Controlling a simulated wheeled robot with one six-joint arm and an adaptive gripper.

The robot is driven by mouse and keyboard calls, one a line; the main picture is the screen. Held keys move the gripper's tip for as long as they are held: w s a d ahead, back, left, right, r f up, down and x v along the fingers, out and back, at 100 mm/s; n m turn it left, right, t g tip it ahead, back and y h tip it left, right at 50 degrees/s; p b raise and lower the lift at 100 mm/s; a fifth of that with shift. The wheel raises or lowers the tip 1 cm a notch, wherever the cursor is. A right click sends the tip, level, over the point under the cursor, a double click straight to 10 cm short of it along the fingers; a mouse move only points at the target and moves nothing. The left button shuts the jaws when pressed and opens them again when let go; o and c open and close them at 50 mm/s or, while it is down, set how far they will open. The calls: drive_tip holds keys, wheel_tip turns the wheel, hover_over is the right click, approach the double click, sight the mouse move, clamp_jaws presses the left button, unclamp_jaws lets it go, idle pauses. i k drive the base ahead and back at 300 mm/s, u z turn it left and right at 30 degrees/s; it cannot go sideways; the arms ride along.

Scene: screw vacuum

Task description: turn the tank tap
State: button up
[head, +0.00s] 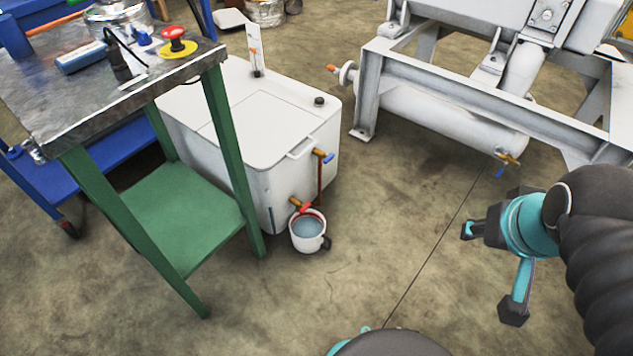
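The white tank (262,125) stands on the floor at the middle left. A brass tap with a red handle (306,207) sits low on its front. A second tap with a blue handle (328,158) sits higher, near the tank's right corner, with a brown pipe (319,182) running down below it. A white bucket (308,240) with bluish liquid in it stands under the red-handled tap. My gripper (490,270) is at the right, open and empty, its fingers spread wide. It is well apart from the tank and both taps.
A green-legged bench (190,205) with a metal top stands left of the tank, partly in front of it. A red emergency button (173,33) is on the bench. A grey machine frame (455,85) fills the upper right, with another blue-handled tap (507,161). The floor (400,230) between bucket and gripper is clear.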

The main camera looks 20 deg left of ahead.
sight(305, 207)
drive_tip(key=z, duration=1.2)
drive_tip(key=k, duration=0.95)
drive_tip(key=u, duration=1.6)
drive_tip(key=i, duration=0.5)
drive_tip(key=u, duration=0.1)
